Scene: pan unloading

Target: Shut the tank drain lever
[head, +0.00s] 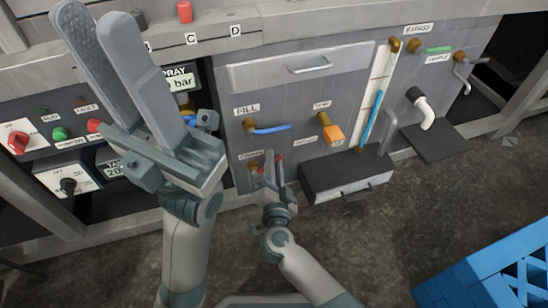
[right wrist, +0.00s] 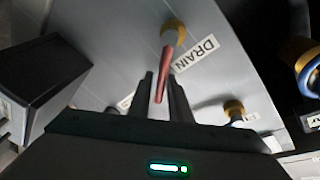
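The drain valve shows in the right wrist view as a brass body (right wrist: 174,30) with a red lever (right wrist: 163,82), beside a white DRAIN label (right wrist: 195,53). In the head view my right gripper (head: 270,158) is at the lower left of the panel and hides much of the valve. My left gripper (head: 95,15) is open and empty, raised at the upper left.
Nearby are the FILL valve with a blue lever (head: 271,129), an orange-handled valve (head: 333,133) and a black drawer box (head: 347,183) that sticks out. A control panel with knobs (head: 67,186) is at left. A blue crate (head: 480,275) stands on the floor at lower right.

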